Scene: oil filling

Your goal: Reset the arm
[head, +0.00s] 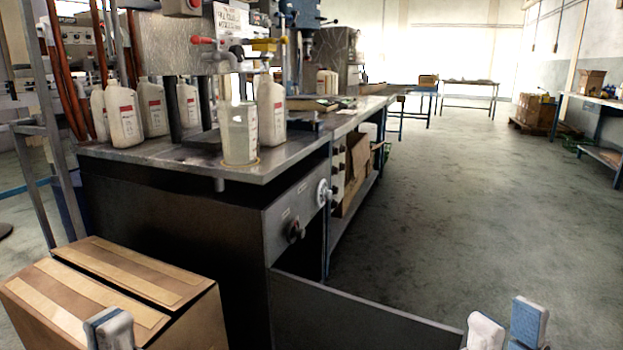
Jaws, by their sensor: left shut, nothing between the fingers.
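My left gripper (110,328) shows at the bottom left, shut and empty, in front of a cardboard box. My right gripper (507,326) shows at the bottom right, its two fingertips apart with nothing between them. Only the fingertips of both grippers are in view. A translucent container (239,134) stands upright near the front corner of the metal workbench (185,158), below the filling machine (190,42). A white bottle with a red label (271,112) stands just to its right. Neither gripper touches the container or bottles.
Several more white bottles (123,115) stand at the bench's left. The closed cardboard box (120,290) fills the lower left. A dark low panel (350,312) extends from the bench front toward my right gripper. The floor (450,190) at right is open.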

